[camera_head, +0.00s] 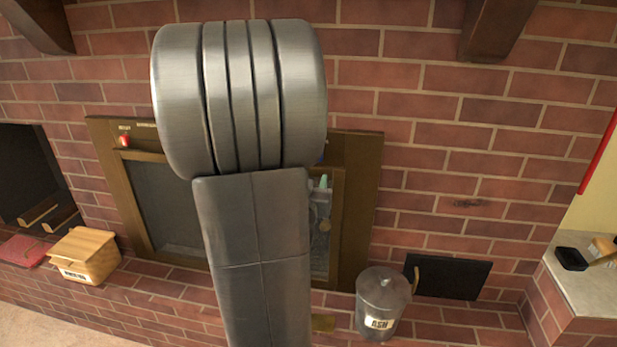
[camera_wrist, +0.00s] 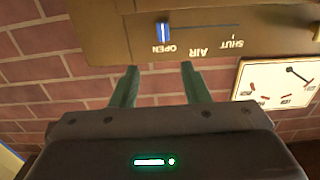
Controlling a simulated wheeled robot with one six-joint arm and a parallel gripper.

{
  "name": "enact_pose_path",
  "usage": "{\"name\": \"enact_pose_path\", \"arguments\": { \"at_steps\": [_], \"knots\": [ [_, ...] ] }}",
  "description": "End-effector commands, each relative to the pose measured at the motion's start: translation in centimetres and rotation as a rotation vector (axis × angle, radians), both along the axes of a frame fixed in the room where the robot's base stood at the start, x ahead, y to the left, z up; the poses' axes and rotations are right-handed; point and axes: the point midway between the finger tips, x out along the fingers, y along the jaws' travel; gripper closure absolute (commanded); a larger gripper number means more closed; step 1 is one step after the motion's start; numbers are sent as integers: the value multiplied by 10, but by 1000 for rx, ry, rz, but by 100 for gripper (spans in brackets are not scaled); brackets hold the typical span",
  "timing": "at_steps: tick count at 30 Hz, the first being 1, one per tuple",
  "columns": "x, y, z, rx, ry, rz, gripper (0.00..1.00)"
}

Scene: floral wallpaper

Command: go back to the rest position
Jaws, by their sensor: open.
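My gripper (camera_wrist: 160,80) shows in the wrist view with its two green fingers apart and nothing between them. The fingers point at a brass panel (camera_wrist: 100,35), which appears upside down. A blue slider (camera_wrist: 163,33) on the panel stands at the OPEN end of the slot marked AIR, with SHUT at the other end. The fingertips appear apart from the slider. In the head view my grey arm covers the middle of the brass-framed fireplace (camera_head: 361,200), and my gripper is hidden behind it.
A white dial gauge (camera_wrist: 275,82) is right of my fingers. In the head view, a wooden box (camera_head: 85,255) stands left on the brick ledge and an ash can (camera_head: 382,300) stands right. A red knob (camera_head: 124,141) is on the frame. A pale counter (camera_head: 590,280) is far right.

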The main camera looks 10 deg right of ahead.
Motion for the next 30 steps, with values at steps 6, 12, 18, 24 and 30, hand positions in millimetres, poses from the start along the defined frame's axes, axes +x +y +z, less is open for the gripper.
{"name": "enact_pose_path", "arguments": {
  "at_steps": [6, 12, 18, 24, 30],
  "knots": [
    [15, -5, 0, -1, 0, -1, 58],
    [49, -16, 0, 0, 0, -2, 58],
    [87, -28, 0, -1, 1, -1, 58],
    [121, -38, 0, 0, 1, 1, 58],
    [135, -34, 2, 2, 2, 5, 58]
  ]
}}
